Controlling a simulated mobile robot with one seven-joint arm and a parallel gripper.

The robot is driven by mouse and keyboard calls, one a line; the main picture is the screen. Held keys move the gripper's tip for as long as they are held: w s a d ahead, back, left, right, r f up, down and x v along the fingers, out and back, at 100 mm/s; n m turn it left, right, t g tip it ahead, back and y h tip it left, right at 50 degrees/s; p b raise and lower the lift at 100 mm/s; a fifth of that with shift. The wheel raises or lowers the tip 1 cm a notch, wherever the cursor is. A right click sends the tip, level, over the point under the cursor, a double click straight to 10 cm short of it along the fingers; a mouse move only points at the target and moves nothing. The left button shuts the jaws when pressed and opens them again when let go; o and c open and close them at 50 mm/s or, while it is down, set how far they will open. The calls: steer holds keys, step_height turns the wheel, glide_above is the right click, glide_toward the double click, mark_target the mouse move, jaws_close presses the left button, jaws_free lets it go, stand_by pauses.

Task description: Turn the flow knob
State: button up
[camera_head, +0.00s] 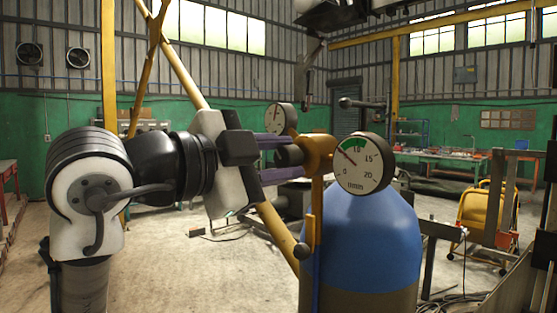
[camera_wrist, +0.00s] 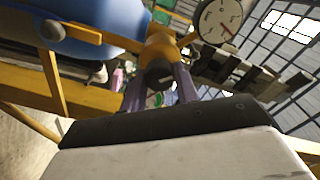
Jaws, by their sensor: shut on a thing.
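The flow knob (camera_head: 290,155) is a small black round knob on the left side of the orange-yellow regulator body (camera_head: 319,152), above a blue gas cylinder (camera_head: 368,235). My gripper (camera_head: 284,156) reaches in from the left, with its two purple fingers above and below the knob, shut on it. In the wrist view the knob (camera_wrist: 158,75) sits between the fingertips (camera_wrist: 160,82). The front dial (camera_head: 361,163) has a green sector near 10 and a red needle pointing to the upper left. A second gauge (camera_head: 281,118) stands behind the fingers, partly hidden.
A yellow sloping beam (camera_head: 278,232) passes behind and below my gripper, close to the cylinder. A metal frame (camera_head: 505,200) and a yellow wheeled cart (camera_head: 473,212) stand at the right. Workbenches line the green wall. Open concrete floor lies at the left.

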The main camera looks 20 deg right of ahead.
steer(key=m, duration=0.6)
steer(key=shift+m, duration=0.3)
stand_by(0.4)
steer(key=o, duration=1)
steer(key=shift+c, duration=0.2)
steer(key=shift+b, duration=0.3)
steer(key=b+v, duration=0.3)
steer(key=v, duration=1.1)
steer(key=shift+s+d, duration=0.1)
